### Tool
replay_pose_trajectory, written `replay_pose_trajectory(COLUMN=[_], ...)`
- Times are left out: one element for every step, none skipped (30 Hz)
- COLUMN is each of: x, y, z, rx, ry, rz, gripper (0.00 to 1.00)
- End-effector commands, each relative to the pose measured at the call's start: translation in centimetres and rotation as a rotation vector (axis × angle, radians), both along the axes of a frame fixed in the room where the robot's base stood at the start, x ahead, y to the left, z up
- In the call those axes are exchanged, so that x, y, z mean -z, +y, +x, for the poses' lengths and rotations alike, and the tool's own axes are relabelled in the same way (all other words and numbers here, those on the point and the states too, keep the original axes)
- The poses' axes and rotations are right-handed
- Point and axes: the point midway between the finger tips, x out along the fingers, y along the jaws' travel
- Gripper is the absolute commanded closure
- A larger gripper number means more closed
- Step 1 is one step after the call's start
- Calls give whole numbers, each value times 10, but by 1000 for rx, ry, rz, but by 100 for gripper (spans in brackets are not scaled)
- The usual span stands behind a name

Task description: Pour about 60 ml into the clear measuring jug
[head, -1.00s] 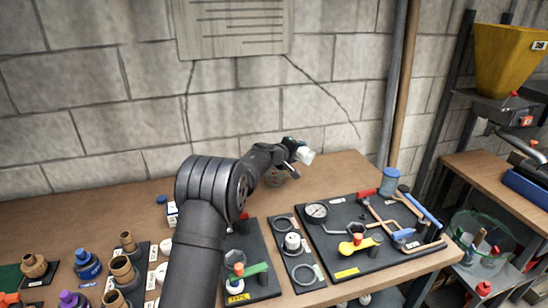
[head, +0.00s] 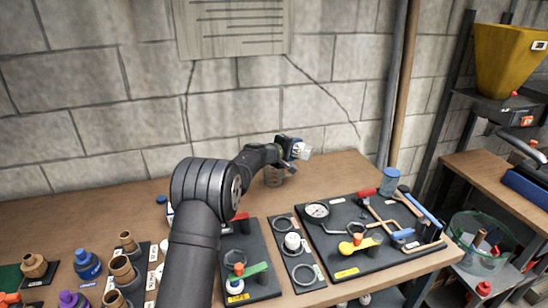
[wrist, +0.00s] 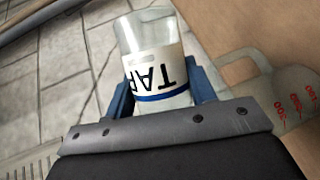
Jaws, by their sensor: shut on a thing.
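My gripper (head: 292,147) is raised above the back of the bench in the head view. In the wrist view its two blue fingers (wrist: 162,92) are shut around a clear cup (wrist: 146,33) with a white label reading "TAP" and a blue band. The cup also shows at the gripper's end in the head view (head: 304,151), tipped well over to the right. The clear measuring jug (head: 274,178) stands on the bench below, partly behind my arm. Its red markings show at the right of the wrist view (wrist: 284,98). I cannot tell the liquid levels or whether any liquid is falling.
A black board (head: 335,262) with a gauge, valves and pipes lies at the right of the bench. Narrow black trays with fittings lie in front of the jug. Several bottles and brown fittings stand at the left.

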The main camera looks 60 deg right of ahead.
Motion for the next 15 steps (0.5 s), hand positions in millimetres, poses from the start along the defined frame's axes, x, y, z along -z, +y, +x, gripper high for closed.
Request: replay_pose_trajectory(x=[0,0,0,0,0,1,1,1,1,1,2,1,1,1,1], y=[0,0,0,0,0,0,0,0,0,0,0,0,0,0,0], z=[0,0,1,1,1,1,1,1,1,1,1,1,0,0,0], rx=[0,1,0,0,1,1,0,1,0,0,0,0,0,0,0], ry=[8,14,21,27,33,40,46,52,58,65,71,76,77,78,79], rz=[-2,-3,-3,-4,-5,-6,-7,-8,-8,-9,-10,-11,-11,-11,-11], gripper=[76,76,76,76,76,76,76,76,76,76,76,76,76,76,76])
